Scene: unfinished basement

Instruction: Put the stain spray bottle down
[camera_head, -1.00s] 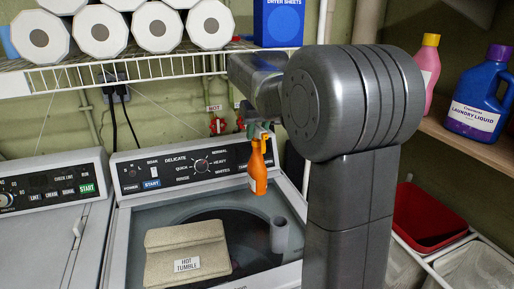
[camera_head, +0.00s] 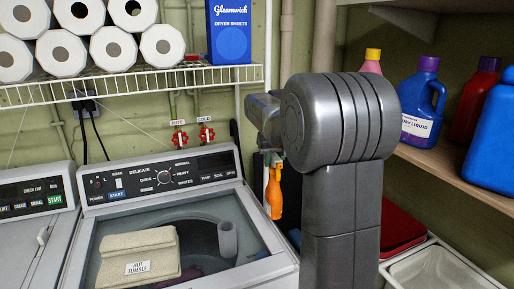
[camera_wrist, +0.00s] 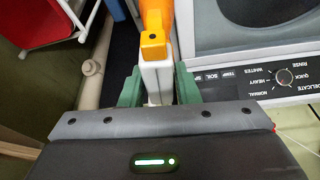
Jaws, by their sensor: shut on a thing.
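The stain spray bottle (camera_head: 274,197) is orange and hangs below my gripper (camera_head: 273,160) in the head view, just right of the washer's control panel. In the wrist view the bottle's orange and white top (camera_wrist: 155,45) is between the green fingers of my gripper (camera_wrist: 158,88), which is shut on it. The bottle appears off any surface, beside the washer's edge. My arm hides part of the gripper in the head view.
A wire shelf (camera_head: 140,82) with white rolls is above. At right are a wooden shelf (camera_head: 450,172) with bottles, a red bin (camera_head: 400,228) and a white basket (camera_head: 440,272).

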